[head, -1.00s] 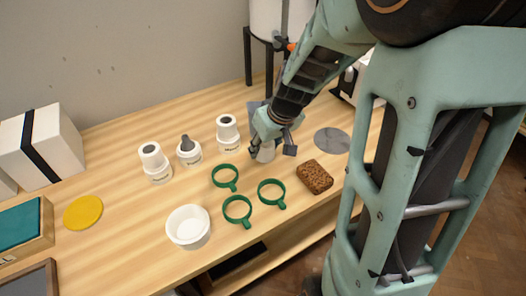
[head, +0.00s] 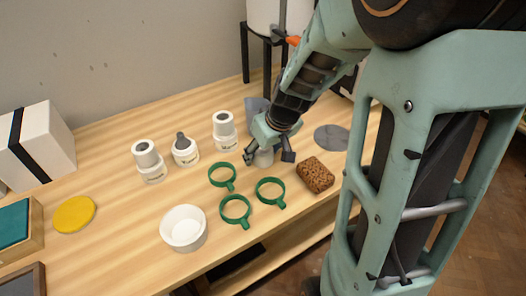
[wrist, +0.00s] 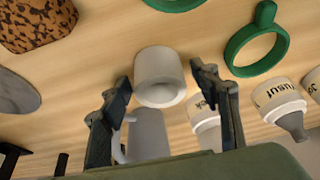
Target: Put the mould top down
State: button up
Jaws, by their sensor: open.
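The white mould top (head: 264,158), a short plain cylinder, stands on the wooden table. It also shows in the wrist view (wrist: 160,72). My gripper (head: 268,157) is open and points down around it, with one finger on each side. In the wrist view my gripper's two fingers (wrist: 162,90) have gaps between them and the cylinder. Three white labelled pots stand to the left: the left (head: 150,171) and right (head: 226,142) ones carry a white piece with a dark round top, the middle one (head: 185,154) a grey tapered piece.
Three green rings with handles (head: 235,221) lie in front of my gripper. A speckled brown block (head: 316,174) and a grey disc (head: 332,133) lie to the right. A white bowl (head: 162,231) and yellow disc (head: 74,214) are at left. A grey jug (wrist: 147,137) stands close behind the cylinder.

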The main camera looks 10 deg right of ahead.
jog(key=shift+r, duration=0.1)
jog(key=shift+r+p, duration=0.4)
jog(key=shift+p, duration=0.05)
jog(key=p+v, duration=0.6)
jog(key=v, duration=0.5)
jog(key=shift+s, duration=0.25)
jog(key=shift+r, duration=0.1)
